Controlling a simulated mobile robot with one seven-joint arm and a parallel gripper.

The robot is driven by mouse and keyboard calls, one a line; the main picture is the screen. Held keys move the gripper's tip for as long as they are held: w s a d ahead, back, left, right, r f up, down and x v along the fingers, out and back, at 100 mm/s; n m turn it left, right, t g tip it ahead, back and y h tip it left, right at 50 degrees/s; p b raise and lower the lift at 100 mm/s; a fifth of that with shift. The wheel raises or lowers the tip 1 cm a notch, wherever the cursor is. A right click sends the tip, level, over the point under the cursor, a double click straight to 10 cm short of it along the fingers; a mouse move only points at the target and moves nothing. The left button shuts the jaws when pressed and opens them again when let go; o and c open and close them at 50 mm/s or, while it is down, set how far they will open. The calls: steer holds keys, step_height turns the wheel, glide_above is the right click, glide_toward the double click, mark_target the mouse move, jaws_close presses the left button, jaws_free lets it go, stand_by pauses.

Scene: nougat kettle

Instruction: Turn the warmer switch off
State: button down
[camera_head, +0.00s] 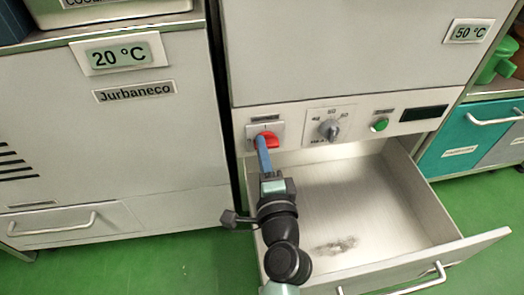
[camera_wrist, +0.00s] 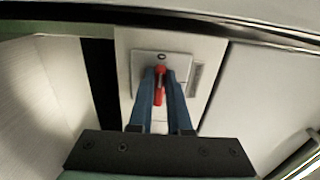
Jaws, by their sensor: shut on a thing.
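The warmer switch is a red rotary handle (camera_head: 266,140) on a pale square plate (camera_head: 279,129) at the left end of the warmer's control panel. My gripper (camera_head: 262,143) reaches it from below with blue fingers. In the wrist view the red handle (camera_wrist: 160,86) lies between the two blue fingers of my gripper (camera_wrist: 160,92), which are shut on it. The fingers hide the handle's sides. In the head view the handle's visible red part extends to the right of the fingers.
A grey dial (camera_head: 329,129), a green button (camera_head: 379,125) and a dark display (camera_head: 423,113) sit right of the switch. An open, mostly empty drawer (camera_head: 400,215) juts out below the panel, beside my arm. A white cabinet marked 20 °C (camera_head: 140,150) stands at left.

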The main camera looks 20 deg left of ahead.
stand_by(0.4)
steer(key=c, duration=0.9)
jaws_free()
steer(key=shift+o, duration=0.2)
steer(key=shift+s+d, duration=0.1)
steer(key=p+v, duration=0.2)
steer(key=v, duration=1)
steer(key=shift+s+d+p, duration=0.2)
steer(key=shift+s+p, duration=0.1)
steer(key=shift+p, duration=0.1)
